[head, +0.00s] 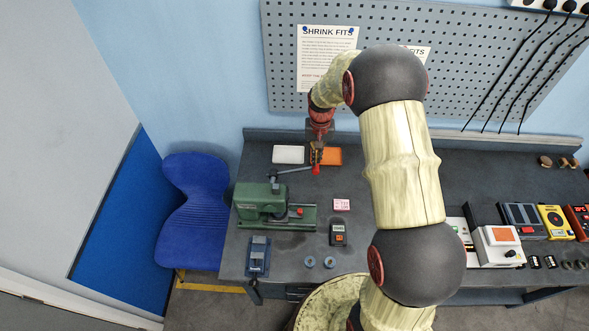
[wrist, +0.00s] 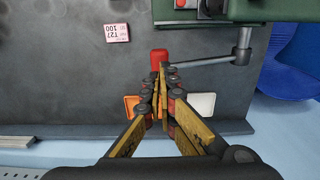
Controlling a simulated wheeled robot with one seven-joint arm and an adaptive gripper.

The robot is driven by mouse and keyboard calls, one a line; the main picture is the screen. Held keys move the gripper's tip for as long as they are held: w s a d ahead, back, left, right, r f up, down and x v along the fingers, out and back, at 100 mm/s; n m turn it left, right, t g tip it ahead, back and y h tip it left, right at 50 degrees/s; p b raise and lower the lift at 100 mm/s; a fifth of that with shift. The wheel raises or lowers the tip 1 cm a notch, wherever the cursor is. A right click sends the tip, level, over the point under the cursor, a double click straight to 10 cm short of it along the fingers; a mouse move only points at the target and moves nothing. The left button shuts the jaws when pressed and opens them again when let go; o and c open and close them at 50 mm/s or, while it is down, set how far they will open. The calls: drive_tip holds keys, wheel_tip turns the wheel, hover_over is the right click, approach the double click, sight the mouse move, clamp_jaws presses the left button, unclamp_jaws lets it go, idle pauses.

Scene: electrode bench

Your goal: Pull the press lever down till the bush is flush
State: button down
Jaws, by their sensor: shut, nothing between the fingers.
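The green press (head: 262,197) stands on the left part of the bench, and its edge also shows at the top of the wrist view (wrist: 270,12). Its lever (head: 293,170) is a thin grey rod that runs out nearly level to the right and ends in a red knob (head: 315,170). In the wrist view the red knob (wrist: 159,54) sits just beyond my fingertips. My gripper (wrist: 162,72) is shut and empty, its tips close to the knob; I cannot tell if they touch. In the head view my gripper (head: 316,157) is above the knob. I cannot make out the bush in the press.
A white tray (head: 289,154) and an orange tray (head: 331,155) lie at the back, near my gripper. A pink label (head: 342,204), a dark meter (head: 338,234) and two grey rings (head: 310,261) lie in front. The pegboard (head: 450,60) rises behind the bench.

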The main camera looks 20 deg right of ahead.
sight(318, 165)
drive_tip(key=shift+f+b, duration=0.65)
drive_tip(key=shift+f, duration=0.35)
idle(0.3)
drive_tip(key=shift+f, duration=0.1)
drive_tip(key=shift+s+d+f+b, duration=0.1)
drive_tip(key=shift+d+f+b, duration=0.1)
drive_tip(key=shift+f+b, duration=0.45)
drive_tip(key=shift+s+d+f+b, duration=0.15)
drive_tip(key=shift+f+b, duration=0.25)
drive_tip(key=shift+f, duration=0.3)
drive_tip(key=shift+w, duration=0.1)
drive_tip(key=shift+f, duration=0.1)
drive_tip(key=shift+d+f+b, duration=0.1)
drive_tip(key=shift+f+b, duration=0.95)
drive_tip(key=shift+f, duration=0.4)
